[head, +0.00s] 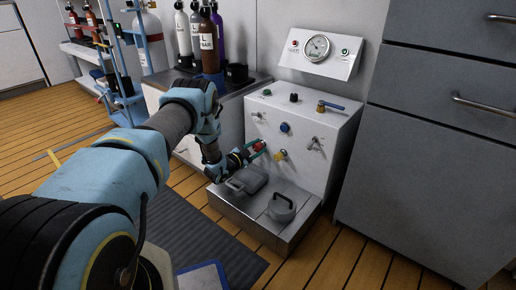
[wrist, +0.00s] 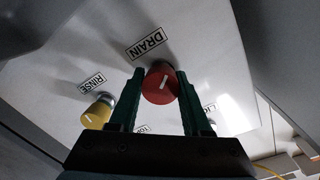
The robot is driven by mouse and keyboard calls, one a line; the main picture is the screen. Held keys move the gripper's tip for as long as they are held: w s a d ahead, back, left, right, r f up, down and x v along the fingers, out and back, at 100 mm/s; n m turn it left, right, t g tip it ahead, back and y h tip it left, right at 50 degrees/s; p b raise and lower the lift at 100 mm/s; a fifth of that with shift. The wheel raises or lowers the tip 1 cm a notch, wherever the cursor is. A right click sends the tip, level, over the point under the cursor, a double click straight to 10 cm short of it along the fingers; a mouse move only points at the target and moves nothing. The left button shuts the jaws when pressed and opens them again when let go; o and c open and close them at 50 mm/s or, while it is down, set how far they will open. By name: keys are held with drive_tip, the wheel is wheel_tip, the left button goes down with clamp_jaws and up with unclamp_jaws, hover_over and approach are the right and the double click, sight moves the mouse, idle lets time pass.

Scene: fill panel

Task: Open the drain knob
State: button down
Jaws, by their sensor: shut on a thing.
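The drain knob (wrist: 160,84) is a round red knob with a white mark line, below a DRAIN label (wrist: 146,44) on the white panel. In the wrist view its mark is tilted a little from upright. My gripper (wrist: 162,98) has one green finger on each side of the knob and is shut on it. In the head view, the red knob (head: 259,147) shows at the tip of my gripper (head: 254,150), low on the front of the white panel box (head: 305,165).
A yellow RINSE knob (wrist: 97,112) is beside the drain knob. Blue knob (head: 285,128) and lever (head: 315,144) are on the same face. Grey drawers (head: 440,140) are at right.

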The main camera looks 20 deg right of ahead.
drive_tip(key=n, duration=0.6)
drive_tip(key=shift+w+b, duration=0.15)
drive_tip(key=shift+b, duration=0.25)
drive_tip(key=n+b, duration=0.1)
drive_tip(key=n, duration=0.5)
drive_tip(key=shift+n+h, duration=0.3)
drive_tip(key=shift+h, duration=0.1)
drive_tip(key=shift+a, duration=0.1)
drive_tip(key=shift+c, duration=1.9)
unclamp_jaws()
drive_tip(key=p+v, duration=0.3)
drive_tip(key=v, duration=0.7)
drive_tip(key=shift+s+a, duration=0.2)
drive_tip(key=shift+a, duration=0.15)
